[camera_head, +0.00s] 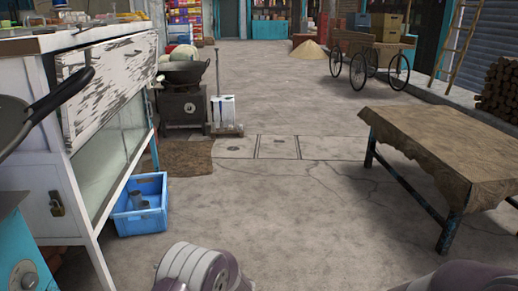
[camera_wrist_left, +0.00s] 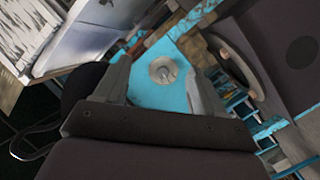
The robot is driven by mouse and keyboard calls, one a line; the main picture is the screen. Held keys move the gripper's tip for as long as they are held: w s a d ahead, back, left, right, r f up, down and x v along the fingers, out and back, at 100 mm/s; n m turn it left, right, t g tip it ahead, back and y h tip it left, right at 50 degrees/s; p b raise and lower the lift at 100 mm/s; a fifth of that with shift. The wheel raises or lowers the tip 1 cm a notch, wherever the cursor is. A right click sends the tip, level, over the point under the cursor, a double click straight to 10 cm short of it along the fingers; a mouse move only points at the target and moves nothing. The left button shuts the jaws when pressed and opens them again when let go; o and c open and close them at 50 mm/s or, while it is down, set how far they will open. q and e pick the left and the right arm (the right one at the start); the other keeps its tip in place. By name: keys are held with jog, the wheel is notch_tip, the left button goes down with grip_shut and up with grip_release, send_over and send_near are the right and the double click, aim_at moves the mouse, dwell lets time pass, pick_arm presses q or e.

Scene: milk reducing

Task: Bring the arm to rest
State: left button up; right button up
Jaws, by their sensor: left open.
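My left gripper (camera_wrist_left: 160,75) shows in the left wrist view with its two grey fingers spread wide. I see nothing held between them. Behind the gap is a turquoise panel with a round metal knob (camera_wrist_left: 163,70); I cannot tell the distance to it. In the head view one arm link of mine (camera_head: 200,268) shows at the bottom centre, and another (camera_head: 455,277) at the bottom right. Neither gripper shows in the head view, and my right gripper is out of sight.
A white worn cabinet (camera_head: 110,85) stands at left, with a dark pan (camera_head: 15,120) in front. A blue crate (camera_head: 141,220) sits on the floor beside it. A stove (camera_head: 183,106) stands behind. A cloth-covered table (camera_head: 445,140) is at right. The middle floor is clear.

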pick_arm(q)
jog(key=w+d+f+m+t+h, duration=0.5)
jog(key=w+d+m+t+h, duration=0.15)
jog(key=m+h, duration=0.2)
jog(key=s+d+m+g+h+p, duration=0.2)
jog(key=s+d+m+g+h, duration=0.1)
jog(key=s+d+m+h, duration=0.4)
jog(key=s+a+r+m+g+p, duration=0.2)
jog(key=s+a+r+m+g, duration=0.15)
jog(key=s, duration=0.65)
jog(key=s+a+r+m+g+p, duration=0.1)
jog(key=s+a+r+m+g, duration=0.3)
jog(key=s, duration=0.6)
notch_tip(320, 180, up, 43)
jog(key=t+p, duration=0.2)
jog(key=p, duration=3.7)
jog(key=shift+w+m, duration=0.15)
jog(key=shift+m, duration=0.15)
